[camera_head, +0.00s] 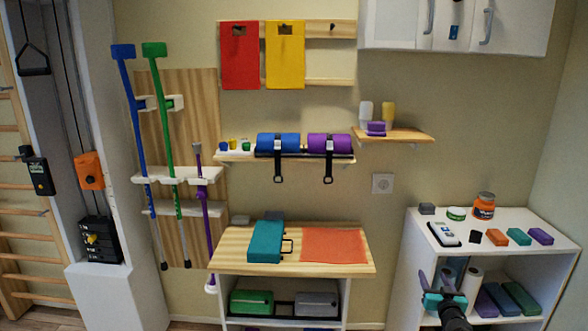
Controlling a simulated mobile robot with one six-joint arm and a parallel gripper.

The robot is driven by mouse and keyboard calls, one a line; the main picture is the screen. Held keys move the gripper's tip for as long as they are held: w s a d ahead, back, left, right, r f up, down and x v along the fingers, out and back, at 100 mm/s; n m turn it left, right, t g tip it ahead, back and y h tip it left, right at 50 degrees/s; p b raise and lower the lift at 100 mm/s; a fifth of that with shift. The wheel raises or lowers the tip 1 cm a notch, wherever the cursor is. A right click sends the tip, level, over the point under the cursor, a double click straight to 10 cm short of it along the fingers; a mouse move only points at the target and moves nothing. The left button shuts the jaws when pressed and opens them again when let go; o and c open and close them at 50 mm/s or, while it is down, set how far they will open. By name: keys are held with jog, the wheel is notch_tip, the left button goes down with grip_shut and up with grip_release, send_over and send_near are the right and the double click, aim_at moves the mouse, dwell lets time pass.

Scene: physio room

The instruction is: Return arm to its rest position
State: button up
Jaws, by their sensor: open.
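My gripper (441,285) is at the lower right of the head view, in front of the open lower shelf of the white cabinet (415,245). Its jaws are open, with the fingers apart and pointing up in the picture. I see nothing held between them. The dark end of my arm shows just below it, and the rest of the arm is out of the picture. White rolls (473,279) on the lower shelf appear behind the gripper and are partly hidden by it. I cannot tell the exact gap between gripper and cabinet.
The cabinet top holds small blocks, an orange jar (484,206) and a white device (443,234). A wooden-topped table (232,246) bears a teal case (266,242) and an orange mat (334,246). Crutches (138,120) hang at left. A wooden shelf (405,135) juts from the wall.

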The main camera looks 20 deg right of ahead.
jog(key=w+a+f+y, duration=0.1)
jog(key=w+a+f, duration=0.25)
jog(key=a, duration=0.35)
jog(key=w+a+f+g+y, duration=0.1)
jog(key=w+a+f, duration=0.1)
jog(key=a+f, duration=0.4)
jog(key=w+a+f+y, duration=0.1)
jog(key=w+a+f, duration=0.15)
jog(key=a, duration=0.55)
jog(key=s+a+f+g+y, duration=0.1)
jog(key=s+a+f+g, duration=0.2)
jog(key=a+f, duration=0.55)
jog(key=s+a+f+g, duration=0.2)
jog(key=s+a+f, duration=0.1)
jog(key=a+f, duration=0.55)
jog(key=s+a+f+n+g, duration=0.1)
jog(key=s+a+f+g, duration=0.35)
jog(key=s, duration=0.45)
jog(key=s+a+f+n+g, duration=0.1)
jog(key=s+a+f+g, duration=0.2)
jog(key=s+a+f, duration=0.45)
jog(key=s+a+r+n+g+y, duration=0.1)
jog(key=s+g, duration=0.3)
jog(key=s, duration=0.6)
jog(key=s+a+r+n+g+y, duration=0.1)
jog(key=s+a+n+g+y, duration=0.1)
jog(key=s, duration=0.9)
jog(key=shift+s+a+r+n+g, duration=0.15)
jog(key=shift+a+r+n+g, duration=0.25)
jog(key=shift+g, duration=0.45)
